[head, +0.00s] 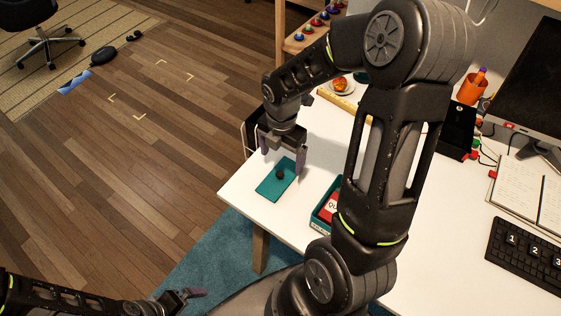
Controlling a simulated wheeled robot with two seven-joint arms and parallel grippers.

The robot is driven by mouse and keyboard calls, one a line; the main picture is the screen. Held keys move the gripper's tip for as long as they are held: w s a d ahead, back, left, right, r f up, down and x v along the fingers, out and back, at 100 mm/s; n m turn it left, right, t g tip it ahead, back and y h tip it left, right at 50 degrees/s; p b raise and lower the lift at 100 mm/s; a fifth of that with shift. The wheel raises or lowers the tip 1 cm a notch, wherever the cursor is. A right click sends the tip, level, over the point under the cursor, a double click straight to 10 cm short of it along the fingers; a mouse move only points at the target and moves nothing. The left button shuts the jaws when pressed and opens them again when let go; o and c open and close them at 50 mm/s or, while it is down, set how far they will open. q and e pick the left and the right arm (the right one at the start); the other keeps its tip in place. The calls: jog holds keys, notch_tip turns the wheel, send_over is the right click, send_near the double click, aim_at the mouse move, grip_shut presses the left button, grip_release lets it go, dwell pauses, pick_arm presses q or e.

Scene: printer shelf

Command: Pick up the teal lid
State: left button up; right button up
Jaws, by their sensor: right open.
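The teal lid (269,187) lies flat on the white table near its left corner, with a dark round knob (280,174) at its middle. My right gripper (282,165) is open and points down over the lid, its two purple fingers apart on either side of the knob. I cannot tell how far the fingertips are above the lid. My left gripper (190,295) is low at the bottom of the view, away from the table, and appears empty; its jaw opening is unclear.
A teal box (318,222) with red contents stands right of the lid, partly hidden by my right arm. The white table (240,190) has a free edge at left. A keyboard (528,255), notebook (520,190), monitor and orange cup (470,90) occupy the right side.

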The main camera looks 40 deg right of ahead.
aim_at(280, 173)
jog(key=shift+w+d, duration=0.1)
jog(key=shift+s+a+r, duration=0.1)
jog(key=shift+s+a, duration=0.1)
jog(key=shift+f, duration=1.35)
jog(key=shift+f, duration=0.3)
jog(key=shift+w+a+f+p, duration=0.15)
jog(key=shift+f+p, duration=0.1)
jog(key=shift+f, duration=0.95)
jog(key=shift+s+a+f+p, duration=0.1)
jog(key=shift+f+p, duration=0.15)
jog(key=shift+f, duration=0.9)
